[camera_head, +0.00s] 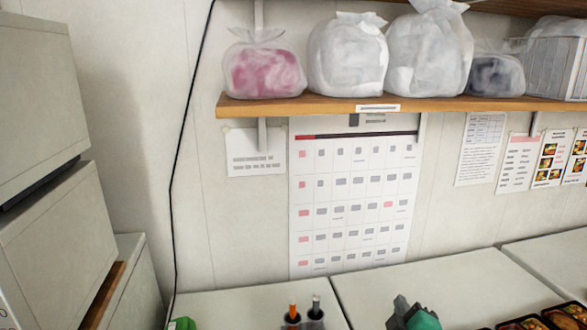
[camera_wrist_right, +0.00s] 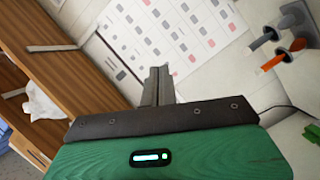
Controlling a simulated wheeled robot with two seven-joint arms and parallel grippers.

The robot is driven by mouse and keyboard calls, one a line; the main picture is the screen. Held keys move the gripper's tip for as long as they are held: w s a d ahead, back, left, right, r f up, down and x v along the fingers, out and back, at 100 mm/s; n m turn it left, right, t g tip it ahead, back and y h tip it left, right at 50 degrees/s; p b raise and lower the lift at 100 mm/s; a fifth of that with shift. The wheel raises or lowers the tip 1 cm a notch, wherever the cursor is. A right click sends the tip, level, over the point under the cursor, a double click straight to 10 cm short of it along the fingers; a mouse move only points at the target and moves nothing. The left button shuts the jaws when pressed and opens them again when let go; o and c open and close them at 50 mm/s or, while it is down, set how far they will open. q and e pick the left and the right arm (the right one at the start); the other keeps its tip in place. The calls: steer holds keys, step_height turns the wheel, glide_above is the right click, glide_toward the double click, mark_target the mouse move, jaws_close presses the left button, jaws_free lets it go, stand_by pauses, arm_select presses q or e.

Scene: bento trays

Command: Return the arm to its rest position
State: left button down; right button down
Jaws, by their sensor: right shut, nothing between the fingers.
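My right gripper (camera_head: 402,308) shows at the bottom edge of the head view, right of centre, in front of the white worktop. Its dark fingers point up and left, with part of its green body behind them. In the right wrist view the two fingers of the right gripper (camera_wrist_right: 158,84) lie together, with nothing between them. They point towards the wall and the calendar and appear clear of any object. The rest of the right arm is out of the head view. My left gripper is in neither view.
Two dark cups with an orange-handled and a grey-handled tool (camera_head: 292,317) stand left of the gripper. A bright green item (camera_head: 182,324) lies farther left. Food trays (camera_head: 527,322) are at the bottom right. A wooden shelf (camera_head: 340,105) holds bags above a wall calendar (camera_head: 352,195).

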steer(key=s+d+f+m+g, duration=0.1)
steer(key=s+f+m+g, duration=0.5)
steer(key=s+f, duration=0.85)
steer(key=s+f+m+g+y, duration=0.1)
steer(key=s+f+g, duration=0.25)
steer(key=s, duration=0.45)
steer(key=s+f+m+g+y, duration=0.1)
steer(key=s+f+m+g, duration=0.2)
steer(key=s, duration=0.5)
step_height(320, 180, down, 34)
steer(key=n+g+b, duration=0.2)
steer(key=s+d+f+b, duration=0.1)
steer(key=s+d+f, duration=0.1)
steer(key=s+f, duration=1.8)
steer(key=shift+d+f+g, duration=0.3)
steer(key=shift+f+g, duration=0.05)
steer(key=shift+f, duration=0.35)
